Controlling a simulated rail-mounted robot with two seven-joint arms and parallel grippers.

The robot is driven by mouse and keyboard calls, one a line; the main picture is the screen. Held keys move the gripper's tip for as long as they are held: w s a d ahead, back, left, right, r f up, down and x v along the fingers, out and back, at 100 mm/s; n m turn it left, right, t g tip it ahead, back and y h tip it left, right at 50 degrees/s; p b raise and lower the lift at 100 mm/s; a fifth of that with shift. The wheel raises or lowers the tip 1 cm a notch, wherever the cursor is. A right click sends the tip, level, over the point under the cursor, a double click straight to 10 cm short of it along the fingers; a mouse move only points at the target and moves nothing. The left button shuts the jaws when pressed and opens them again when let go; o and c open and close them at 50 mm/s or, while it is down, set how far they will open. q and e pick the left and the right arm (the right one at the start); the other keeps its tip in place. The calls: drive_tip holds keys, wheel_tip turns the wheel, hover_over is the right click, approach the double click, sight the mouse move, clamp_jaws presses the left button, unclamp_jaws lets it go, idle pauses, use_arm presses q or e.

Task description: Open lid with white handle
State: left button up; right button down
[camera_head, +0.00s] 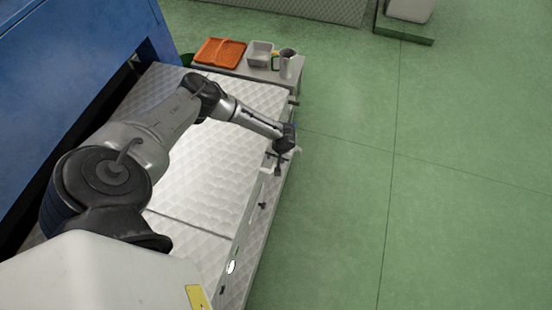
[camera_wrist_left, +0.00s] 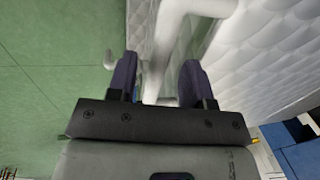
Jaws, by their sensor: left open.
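The lid (camera_head: 205,165) is a pale quilted metal panel on top of a long low chest; it looks closed and flat in the head view. My left gripper (camera_head: 284,150) is at the chest's right edge. In the left wrist view its two dark fingers (camera_wrist_left: 157,78) are open and apart. A white bent bar, which looks like the white handle (camera_wrist_left: 168,35), runs down to the space between the fingers. I cannot tell whether they touch it. In the head view the gripper mostly hides the handle. My right gripper is not in view.
An orange tray (camera_head: 219,53), a grey bin (camera_head: 260,53) and a grey jug (camera_head: 287,64) stand on a small table beyond the chest. A blue machine (camera_head: 70,70) stands along the left. The green floor (camera_head: 450,180) to the right is clear.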

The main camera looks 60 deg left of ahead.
use_arm(q)
drive_tip(key=shift+f, duration=0.5)
drive_tip(key=shift+s, duration=0.1)
clamp_jaws()
